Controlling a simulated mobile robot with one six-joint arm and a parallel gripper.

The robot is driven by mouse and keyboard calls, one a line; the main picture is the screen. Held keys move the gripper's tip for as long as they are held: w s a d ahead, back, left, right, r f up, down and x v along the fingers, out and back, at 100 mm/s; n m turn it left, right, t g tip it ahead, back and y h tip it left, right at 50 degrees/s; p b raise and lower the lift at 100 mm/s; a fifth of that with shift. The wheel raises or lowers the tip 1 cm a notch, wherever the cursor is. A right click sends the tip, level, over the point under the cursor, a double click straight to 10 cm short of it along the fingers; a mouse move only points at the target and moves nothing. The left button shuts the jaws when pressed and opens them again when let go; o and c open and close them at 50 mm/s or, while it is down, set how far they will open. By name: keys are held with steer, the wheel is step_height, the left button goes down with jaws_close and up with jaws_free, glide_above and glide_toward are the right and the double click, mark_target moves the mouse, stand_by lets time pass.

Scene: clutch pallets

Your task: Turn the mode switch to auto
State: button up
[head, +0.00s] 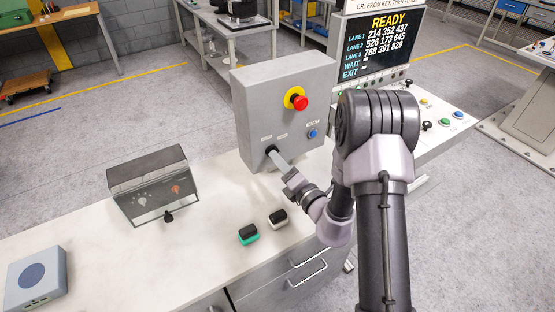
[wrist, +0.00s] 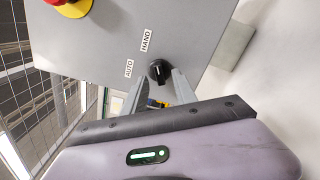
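The mode switch is a black rotary knob (head: 270,149) low on the front of a grey control box (head: 257,105). In the wrist view the knob (wrist: 158,71) has a pale pointer mark; its exact direction is hard to tell. An AUTO label (wrist: 129,68) and a HAND label (wrist: 146,40) sit beside it. My gripper (head: 278,160) reaches to the knob from the front. In the wrist view its fingers (wrist: 160,79) are apart, with the knob between or just beyond their tips. Whether either finger touches it I cannot tell.
A red emergency button (head: 298,99) on a yellow base and a blue button (head: 312,134) are on the same box. A dark-framed case (head: 150,178), a green block (head: 248,234), a black-and-white block (head: 278,219) and a blue-grey box (head: 36,279) stand on the bench (head: 100,245).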

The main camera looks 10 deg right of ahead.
steer(key=shift+w+a, duration=0.25)
steer(key=shift+w, duration=0.45)
steer(key=shift+c, duration=0.2)
jaws_close()
